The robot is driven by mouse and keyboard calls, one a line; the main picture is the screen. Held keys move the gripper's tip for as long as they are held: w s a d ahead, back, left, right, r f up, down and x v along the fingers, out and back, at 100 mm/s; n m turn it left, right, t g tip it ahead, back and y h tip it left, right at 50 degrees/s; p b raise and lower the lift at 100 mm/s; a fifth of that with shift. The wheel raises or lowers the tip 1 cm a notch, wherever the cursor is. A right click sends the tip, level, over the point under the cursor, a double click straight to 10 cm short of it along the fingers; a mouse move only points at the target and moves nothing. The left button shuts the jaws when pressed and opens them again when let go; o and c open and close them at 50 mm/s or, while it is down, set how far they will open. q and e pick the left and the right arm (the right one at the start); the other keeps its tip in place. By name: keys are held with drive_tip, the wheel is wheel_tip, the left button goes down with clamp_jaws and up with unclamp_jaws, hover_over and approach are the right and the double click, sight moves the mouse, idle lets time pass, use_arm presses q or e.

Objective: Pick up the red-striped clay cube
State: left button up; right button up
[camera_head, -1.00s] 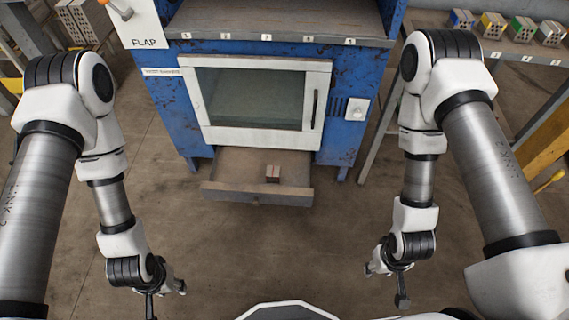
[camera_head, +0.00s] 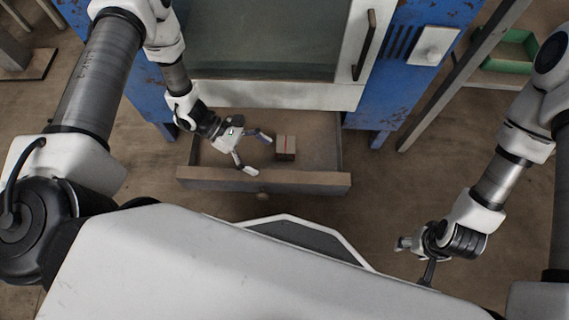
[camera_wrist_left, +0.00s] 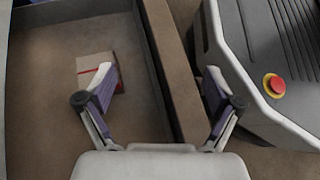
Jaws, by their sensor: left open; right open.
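The red-striped clay cube (camera_head: 286,148) sits in the open drawer (camera_head: 320,179) under the blue oven. It is tan with a thin red line on top. My left gripper (camera_head: 260,154) is open and empty, over the drawer just left of the cube. In the left wrist view the cube (camera_wrist_left: 94,66) lies partly behind one finger of my open left gripper (camera_wrist_left: 160,88), not between the fingers. The drawer's front wall (camera_wrist_left: 166,60) runs between the fingers there. My right gripper (camera_head: 412,262) is open and empty, over the floor at the right.
The blue oven (camera_head: 398,75) with its window and handle (camera_head: 363,45) stands above the drawer. A bench leg (camera_head: 455,85) and a green bin (camera_head: 510,52) are at the right. The floor (camera_head: 375,190) right of the drawer is clear. My base with a red button shows in the wrist view.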

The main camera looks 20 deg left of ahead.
sight(284, 149)
use_arm(q)
drive_tip(key=w+f+t+b, duration=0.1)
drive_tip(key=f, duration=0.1)
drive_tip(key=w+a+f+n+t+b, duration=0.1)
drive_tip(key=w+f, duration=0.1)
drive_tip(key=w+f+h+b, duration=0.1)
drive_tip(key=f, duration=0.1)
drive_tip(key=shift+w+a+n+t, duration=0.15)
drive_tip(key=shift+w+n+t, duration=0.25)
drive_tip(key=w+f+b, duration=0.1)
drive_tip(key=a+f+n+t+b, duration=0.1)
drive_tip(key=f+b, duration=0.1)
drive_tip(key=shift+w+a+t, duration=0.2)
drive_tip(key=shift+w+t, duration=0.1)
drive_tip(key=shift+w, duration=0.1)
drive_tip(key=shift+w+f+b, duration=0.1)
drive_tip(key=shift+f+b, duration=0.15)
drive_tip(key=shift+b, duration=0.1)
drive_tip(key=b+x, duration=0.4)
drive_tip(key=x, duration=0.3)
drive_tip(key=shift+w+d, duration=0.15)
drive_tip(key=shift+r, duration=0.2)
drive_tip(key=c, duration=1.2)
use_arm(e)
wheel_tip(284, 149, down, 14)
drive_tip(key=shift+w+f, duration=0.15)
